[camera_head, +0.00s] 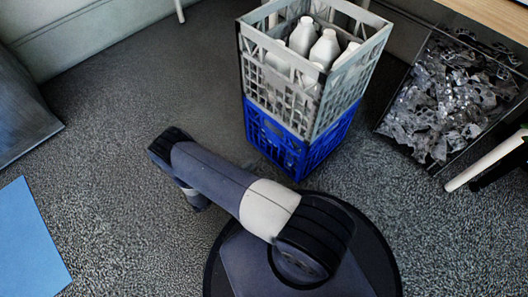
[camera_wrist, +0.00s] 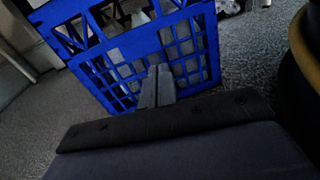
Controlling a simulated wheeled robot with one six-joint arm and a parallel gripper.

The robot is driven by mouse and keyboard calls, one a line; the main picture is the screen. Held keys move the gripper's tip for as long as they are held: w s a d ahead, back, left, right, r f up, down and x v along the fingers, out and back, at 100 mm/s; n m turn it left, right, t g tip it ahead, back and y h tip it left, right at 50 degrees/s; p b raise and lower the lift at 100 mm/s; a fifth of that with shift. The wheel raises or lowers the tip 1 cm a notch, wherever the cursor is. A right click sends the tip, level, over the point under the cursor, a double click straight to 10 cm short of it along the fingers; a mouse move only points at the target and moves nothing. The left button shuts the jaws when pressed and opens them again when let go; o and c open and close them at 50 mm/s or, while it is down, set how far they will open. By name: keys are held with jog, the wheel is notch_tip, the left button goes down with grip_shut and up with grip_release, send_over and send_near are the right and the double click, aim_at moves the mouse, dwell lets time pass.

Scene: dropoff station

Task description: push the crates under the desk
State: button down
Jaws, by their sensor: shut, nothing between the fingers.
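Two crates are stacked on the grey carpet, with a light grey lattice crate (camera_head: 346,82) on top of a blue crate (camera_head: 318,152). Several white bottles (camera_head: 303,36) stand in the grey crate. A wooden desk top (camera_head: 497,12) shows at the upper right corner. In the wrist view the blue crate (camera_wrist: 160,38) fills the upper middle. My gripper (camera_wrist: 157,70) is shut and empty, its fingertips pointing at the blue crate's lattice side. I cannot tell whether they touch it. In the head view my arm lies in front of the stack; my fingers are hidden.
A black bin (camera_head: 440,165) of crumpled grey scraps stands right of the crates, with a pale leg (camera_head: 485,163) beside it. A wall (camera_head: 80,40) runs behind on the left. A blue mat (camera_head: 30,240) lies at lower left. Carpet left of the crates is clear.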

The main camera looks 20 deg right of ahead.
aim_at(276, 146)
jog(key=w+d+f+b, duration=0.1)
jog(key=d, duration=0.3)
jog(key=w+d+f+n+t+b, duration=0.1)
jog(key=w+d, duration=0.1)
jog(key=d, duration=0.2)
jog(key=w+d+f+t+b, duration=0.1)
jog(key=d+b, duration=0.1)
jog(key=d, duration=0.2)
jog(key=shift+w+f+n, duration=0.2)
jog(key=shift+w+n, duration=0.1)
jog(key=shift+w, duration=0.05)
jog(key=shift+w+d, duration=0.1)
jog(key=shift+w, duration=0.05)
